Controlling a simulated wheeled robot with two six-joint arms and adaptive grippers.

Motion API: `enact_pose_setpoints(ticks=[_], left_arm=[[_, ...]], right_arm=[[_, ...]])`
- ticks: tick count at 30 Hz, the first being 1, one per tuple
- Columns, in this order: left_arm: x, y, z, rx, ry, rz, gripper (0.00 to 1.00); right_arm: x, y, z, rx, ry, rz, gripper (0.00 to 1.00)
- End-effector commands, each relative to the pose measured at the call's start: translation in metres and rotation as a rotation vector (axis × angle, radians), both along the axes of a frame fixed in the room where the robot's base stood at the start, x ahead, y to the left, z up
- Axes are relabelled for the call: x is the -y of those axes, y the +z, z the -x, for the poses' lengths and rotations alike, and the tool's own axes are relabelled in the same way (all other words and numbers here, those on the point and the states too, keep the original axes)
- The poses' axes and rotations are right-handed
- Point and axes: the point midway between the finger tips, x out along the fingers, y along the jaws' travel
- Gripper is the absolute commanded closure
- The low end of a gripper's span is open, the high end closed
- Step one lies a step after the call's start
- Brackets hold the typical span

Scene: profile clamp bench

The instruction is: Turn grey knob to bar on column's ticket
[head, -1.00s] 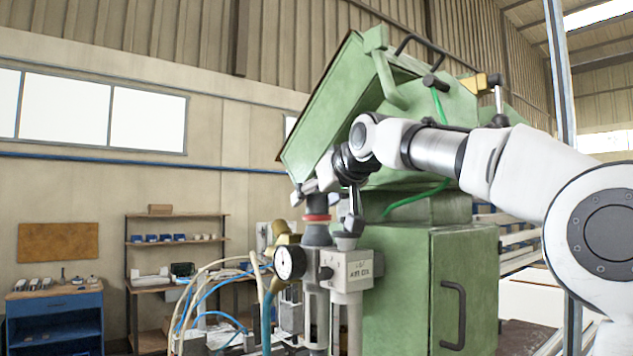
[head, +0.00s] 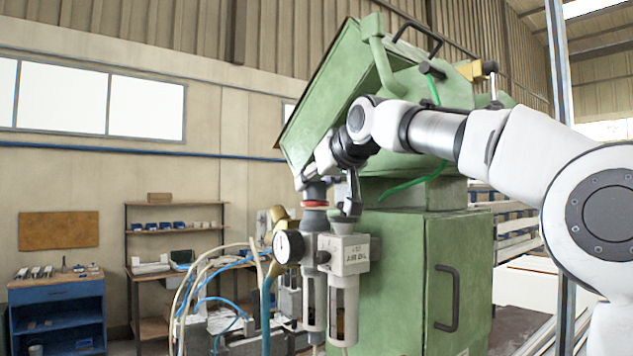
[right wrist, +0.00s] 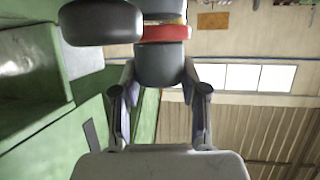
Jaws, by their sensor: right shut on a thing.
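The grey knob (head: 315,190) tops the left unit of the air regulator, with a red ring (head: 315,203) just below it. In the right wrist view the knob (right wrist: 160,66) sits between the two fingers, with the red ring (right wrist: 166,33) beyond it. My right gripper (right wrist: 162,88) is shut on the knob from above. The round pressure gauge (head: 288,246) faces out at the unit's front left; its needle is too small to read surely. A small white label (head: 357,253) is on the right unit; its print is unclear. I cannot make out the ticket. My left gripper is out of view.
A second dark grey cap (head: 345,212) stands close right of the knob. The green machine cabinet (head: 395,280) is right behind. Hoses (head: 200,285) hang at left. A blue workbench (head: 57,312) and a shelf (head: 175,230) stand further back.

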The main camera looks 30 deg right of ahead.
Motion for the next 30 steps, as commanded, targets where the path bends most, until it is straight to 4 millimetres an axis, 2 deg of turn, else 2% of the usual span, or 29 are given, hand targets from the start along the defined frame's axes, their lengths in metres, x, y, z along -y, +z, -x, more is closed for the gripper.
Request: enact_pose_setpoints(ticks=[14, 23, 30], left_arm=[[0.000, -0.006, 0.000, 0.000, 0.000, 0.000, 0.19], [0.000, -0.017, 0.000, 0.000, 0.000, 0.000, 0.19], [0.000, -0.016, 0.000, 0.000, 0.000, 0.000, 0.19]], right_arm=[[-0.001, -0.003, -0.001, -0.003, -0.078, 0.002, 0.92], [-0.001, -0.003, -0.002, -0.003, -0.287, 0.004, 0.92], [-0.001, -0.001, -0.002, -0.001, -0.476, 0.002, 0.92]])
